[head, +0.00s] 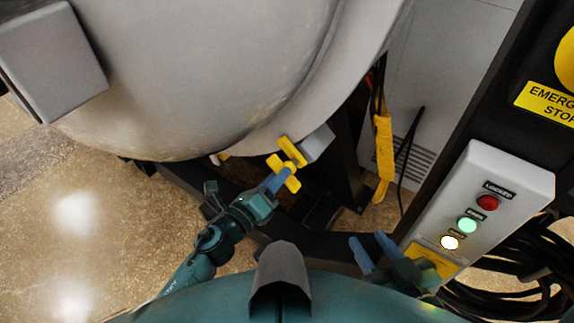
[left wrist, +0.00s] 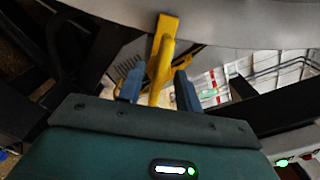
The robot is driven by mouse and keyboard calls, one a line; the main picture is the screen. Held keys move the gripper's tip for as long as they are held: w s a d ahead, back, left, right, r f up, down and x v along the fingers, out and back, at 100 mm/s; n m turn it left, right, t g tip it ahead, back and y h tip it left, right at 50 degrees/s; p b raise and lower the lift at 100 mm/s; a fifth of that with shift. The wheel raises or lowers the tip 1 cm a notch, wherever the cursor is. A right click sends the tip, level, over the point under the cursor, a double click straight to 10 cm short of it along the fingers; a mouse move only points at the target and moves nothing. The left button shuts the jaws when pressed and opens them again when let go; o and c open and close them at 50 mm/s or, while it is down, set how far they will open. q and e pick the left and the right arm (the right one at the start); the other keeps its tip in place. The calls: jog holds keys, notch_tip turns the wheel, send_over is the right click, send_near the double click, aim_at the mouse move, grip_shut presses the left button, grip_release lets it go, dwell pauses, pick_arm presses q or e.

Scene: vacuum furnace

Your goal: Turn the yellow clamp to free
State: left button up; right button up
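The yellow clamp (head: 289,152) sits at the lower rim of the big grey vessel, beside a small grey block. In the left wrist view the clamp (left wrist: 162,52) reaches down from the rim between my finger tips. My left gripper (head: 276,181) is at the clamp's lower end. Its two blue fingers (left wrist: 158,88) stand on either side of the yellow bar, with narrow gaps visible, so it looks open around it. The fingers partly cover the clamp in the head view. My right gripper (head: 375,250) is open and empty, low in front of the control box.
The grey vessel (head: 200,75) fills the upper left. A control box (head: 480,190) at right has red, green and bright white lamps, the top one labelled LOCKED. A yellow emergency stop label (head: 545,102) is above. Black cables (head: 510,300) lie lower right. Open floor (head: 80,220) is at left.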

pick_arm(q)
jog(key=shift+x, duration=2.3)
pick_arm(e)
jog(key=shift+w+f, duration=0.1)
jog(key=shift+f, duration=0.1)
pick_arm(q)
jog(key=c, duration=0.7)
